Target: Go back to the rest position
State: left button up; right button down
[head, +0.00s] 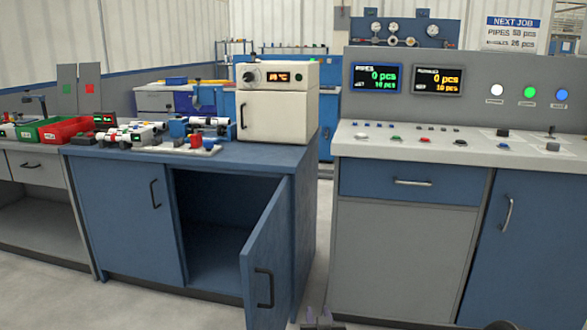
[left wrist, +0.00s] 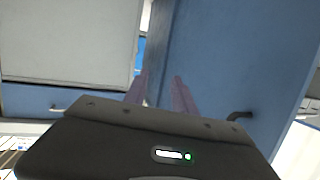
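My left gripper (head: 319,315) shows at the bottom edge of the head view, in front of the gap between the blue cabinet and the console. In the left wrist view its two fingers (left wrist: 160,82) stand apart with nothing between them. The open blue cabinet door (head: 267,262) is just left of this gripper in the head view. The door and its dark handle (left wrist: 240,115) appear beside the fingers in the left wrist view. A small dark part at the bottom right of the head view may be my right arm; its fingers are not visible.
The blue workbench (head: 125,215) carries a white oven-like box (head: 277,112), pipe parts and a red bin (head: 66,130). Its right compartment stands open and looks empty. The console (head: 410,240) with buttons and two displays stands at right. Bare floor lies in front.

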pick_arm(q)
jog(key=s+a+f+g+h, duration=0.1)
jog(key=s+a+f+g, duration=0.4)
jog(key=s+f, duration=0.45)
jog(key=s+a+f+g+h, duration=0.2)
jog(key=s+a+f, duration=0.55)
jog(key=f, duration=0.25)
jog(key=s+a+f+n+g+h, duration=0.15)
jog(key=s+g, duration=0.25)
jog(key=s, duration=0.9)
jog(key=s+a+f+n+g, duration=0.1)
jog(key=s+a+f+g, duration=0.15)
jog(key=s, duration=1.15)
notch_tip(320, 180, up, 28)
jog(key=d+p, duration=0.2)
jog(key=p, duration=2.5)
jog(key=shift+s+d+f+m+g, duration=0.25)
jog(key=shift+m+g, duration=0.1)
jog(key=shift+m, duration=0.1)
jog(key=shift+w+h, duration=0.1)
jog(key=shift+h, duration=0.15)
